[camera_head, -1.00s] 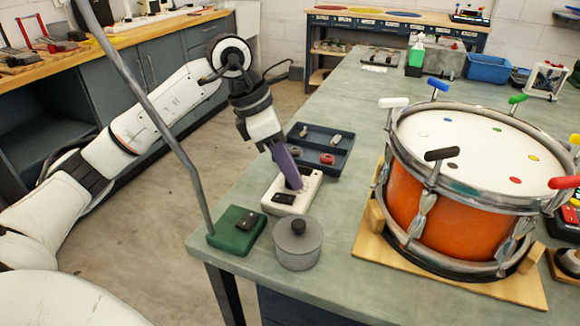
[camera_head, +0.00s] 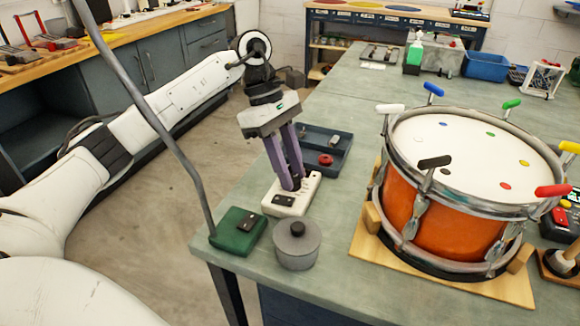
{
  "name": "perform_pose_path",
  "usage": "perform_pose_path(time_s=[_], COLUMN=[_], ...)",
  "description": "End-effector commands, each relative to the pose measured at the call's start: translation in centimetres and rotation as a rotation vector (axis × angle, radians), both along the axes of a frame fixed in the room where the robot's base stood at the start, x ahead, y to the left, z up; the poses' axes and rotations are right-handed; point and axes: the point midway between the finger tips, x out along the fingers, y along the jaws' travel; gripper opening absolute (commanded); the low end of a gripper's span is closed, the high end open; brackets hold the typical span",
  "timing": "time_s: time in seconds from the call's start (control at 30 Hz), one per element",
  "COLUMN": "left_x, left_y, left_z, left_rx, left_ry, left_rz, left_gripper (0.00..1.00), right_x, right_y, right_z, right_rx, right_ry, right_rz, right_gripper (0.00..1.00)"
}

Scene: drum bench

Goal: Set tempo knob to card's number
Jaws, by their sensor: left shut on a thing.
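A white box (camera_head: 301,204) with a small dark panel on its near side lies at the left end of the bench. My left gripper (camera_head: 292,186) reaches down onto the far part of this box from above. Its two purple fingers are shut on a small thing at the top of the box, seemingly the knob. The fingertips hide this thing, so its setting cannot be read. I cannot make out a card with a number. My right gripper is not in view.
A green box with a bent metal pole (camera_head: 239,232) and a grey lidded pot (camera_head: 297,247) stand close in front. A dark tray (camera_head: 343,160) holding small parts lies behind. The orange drum (camera_head: 450,224) fills the right; bench between is clear.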

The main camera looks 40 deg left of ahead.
Motion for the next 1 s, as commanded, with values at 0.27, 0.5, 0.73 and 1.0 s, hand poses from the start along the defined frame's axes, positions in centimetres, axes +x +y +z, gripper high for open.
perform_pose_path(time_s=[0.27,0.5,0.73,1.0], left_x=[0.09,0.07,0.07,0.07], left_y=[0.01,0.01,0.02,0.01], left_z=[0.10,0.09,0.09,0.05], left_rx=[0.000,0.001,0.001,0.001], left_ry=[-0.002,-0.002,-0.001,-0.001], left_rz=[-0.072,-0.083,-0.082,-0.081], left_gripper=[0.05,0.05,0.05,0.35], right_x=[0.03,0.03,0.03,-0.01], right_y=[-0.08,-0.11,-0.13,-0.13], right_z=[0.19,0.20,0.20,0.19], right_rx=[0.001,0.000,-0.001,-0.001], right_ry=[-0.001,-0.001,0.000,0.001], right_rz=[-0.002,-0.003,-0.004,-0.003], right_gripper=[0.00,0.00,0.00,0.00])
